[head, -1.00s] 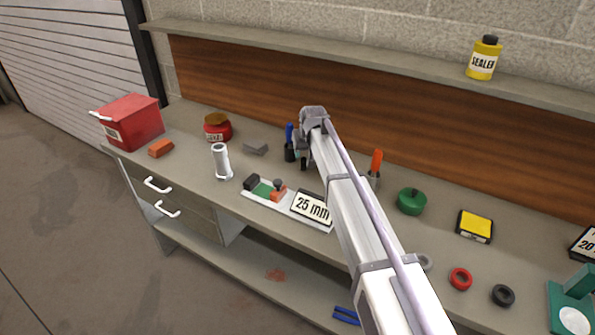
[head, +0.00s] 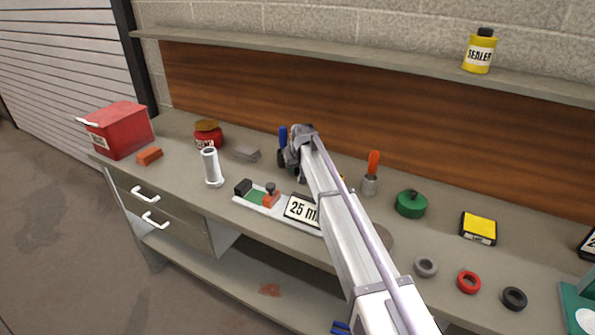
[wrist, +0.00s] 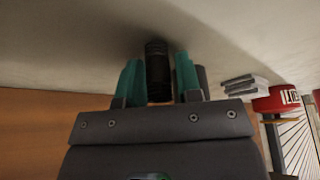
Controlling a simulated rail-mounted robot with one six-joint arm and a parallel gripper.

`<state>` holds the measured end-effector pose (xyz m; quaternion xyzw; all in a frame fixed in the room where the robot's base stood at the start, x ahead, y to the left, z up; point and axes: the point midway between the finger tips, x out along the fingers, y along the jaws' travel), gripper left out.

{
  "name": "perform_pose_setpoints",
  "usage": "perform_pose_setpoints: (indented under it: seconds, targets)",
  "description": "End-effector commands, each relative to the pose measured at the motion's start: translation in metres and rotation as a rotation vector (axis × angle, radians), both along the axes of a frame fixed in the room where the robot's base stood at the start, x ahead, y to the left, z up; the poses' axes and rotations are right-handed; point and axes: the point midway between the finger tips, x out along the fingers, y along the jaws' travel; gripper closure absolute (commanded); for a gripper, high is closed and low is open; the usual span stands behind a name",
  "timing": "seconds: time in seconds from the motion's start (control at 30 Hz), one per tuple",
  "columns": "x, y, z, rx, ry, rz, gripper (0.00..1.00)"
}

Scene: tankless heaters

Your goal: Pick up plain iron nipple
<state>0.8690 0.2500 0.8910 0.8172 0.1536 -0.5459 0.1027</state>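In the wrist view a black ribbed cylinder, which looks like the plain iron nipple (wrist: 157,72), stands between the two teal fingers of my gripper (wrist: 158,80). The fingers are on either side of it with thin gaps, so my gripper looks open around it. In the head view my gripper (head: 293,158) is low over the back of the bench, just right of a blue-handled tool (head: 283,136). The nipple cannot be made out there behind my gripper and arm.
A grey stack (head: 247,154), a red jar (head: 208,136) and a white cylinder (head: 211,168) stand to the left. A tray with a 25 mm sign (head: 301,210) lies in front. An orange-handled tool (head: 372,173) and a green round container (head: 411,204) are to the right.

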Motion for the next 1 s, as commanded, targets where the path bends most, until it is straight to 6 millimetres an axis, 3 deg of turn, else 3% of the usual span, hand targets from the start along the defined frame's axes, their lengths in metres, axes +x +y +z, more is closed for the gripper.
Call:
perform_pose_setpoints:
  seconds: [0.33,0.63,0.77,1.0]
  targets:
    - [0.0,0.0,0.0,0.0,0.0,0.0,1.0]
    - [0.0,0.0,0.006,0.0,0.0,0.0,1.0]
    - [0.0,0.0,0.029,0.0,0.0,0.0,1.0]
    - [0.0,0.0,0.089,0.0,0.0,0.0,1.0]
